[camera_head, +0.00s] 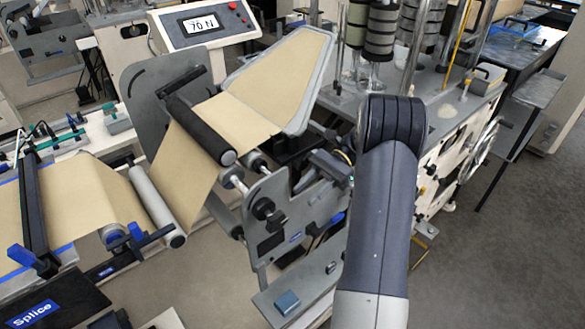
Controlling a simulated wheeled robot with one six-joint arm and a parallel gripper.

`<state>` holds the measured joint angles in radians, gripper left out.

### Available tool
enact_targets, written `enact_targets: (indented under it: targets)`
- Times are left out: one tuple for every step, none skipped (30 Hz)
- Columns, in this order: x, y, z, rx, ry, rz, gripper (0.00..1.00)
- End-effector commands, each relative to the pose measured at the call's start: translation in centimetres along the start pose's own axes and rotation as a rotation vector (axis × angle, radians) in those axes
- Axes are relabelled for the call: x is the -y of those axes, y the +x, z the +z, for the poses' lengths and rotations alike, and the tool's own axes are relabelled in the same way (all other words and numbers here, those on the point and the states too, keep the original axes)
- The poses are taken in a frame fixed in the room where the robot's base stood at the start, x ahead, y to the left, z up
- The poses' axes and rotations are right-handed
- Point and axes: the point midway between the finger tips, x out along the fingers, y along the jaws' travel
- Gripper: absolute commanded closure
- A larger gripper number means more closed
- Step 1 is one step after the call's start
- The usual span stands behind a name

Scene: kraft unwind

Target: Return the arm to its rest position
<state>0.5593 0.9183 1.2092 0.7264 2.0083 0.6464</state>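My arm (378,225) rises from the bottom edge right of centre, and its dark rounded joint (392,122) is at the top. The links beyond that joint are hidden behind it. I cannot make out my gripper, so its state and anything in it do not show. The arm stands in front of the unwind machine, and I cannot tell whether it touches anything.
Brown kraft web (180,160) runs over a dark roller (200,128) and a pale roller (157,205) to the left. A display (205,24) reads "70 N". A splice bar (33,205) crosses the web. A machine frame (440,130) is close behind my arm. Floor is clear at right.

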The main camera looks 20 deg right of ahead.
Motion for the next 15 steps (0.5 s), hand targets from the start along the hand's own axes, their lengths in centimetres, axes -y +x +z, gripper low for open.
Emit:
enact_targets:
  targets:
    - [0.0,0.3,-0.1,0.001,0.0,0.001,0.62]
    - [0.0,0.5,-0.1,0.001,0.0,0.001,0.62]
    - [0.0,0.9,-0.1,0.001,-0.001,0.002,0.62]
    - [0.0,1.2,-0.1,0.001,-0.001,0.002,0.62]
    - [0.0,1.6,-0.1,0.002,-0.001,0.002,0.62]
    - [0.0,2.2,-0.2,0.001,-0.001,0.001,0.62]
    - [0.0,2.7,0.0,0.002,0.0,0.002,0.62]
    - [0.0,3.2,0.0,0.003,0.0,0.003,0.62]
    - [0.0,4.0,0.1,0.002,0.001,0.003,0.62]
    - [0.0,4.4,0.3,0.003,0.001,0.003,0.62]
    - [0.0,5.0,0.3,0.002,0.001,0.003,0.62]
    - [-0.1,5.8,0.3,0.003,0.001,0.004,0.62]
    - [0.0,6.3,0.3,0.002,0.001,0.004,0.62]
    - [0.0,6.9,0.3,0.003,0.002,0.004,0.62]
    - [0.0,7.6,0.3,0.002,0.001,0.003,0.62]
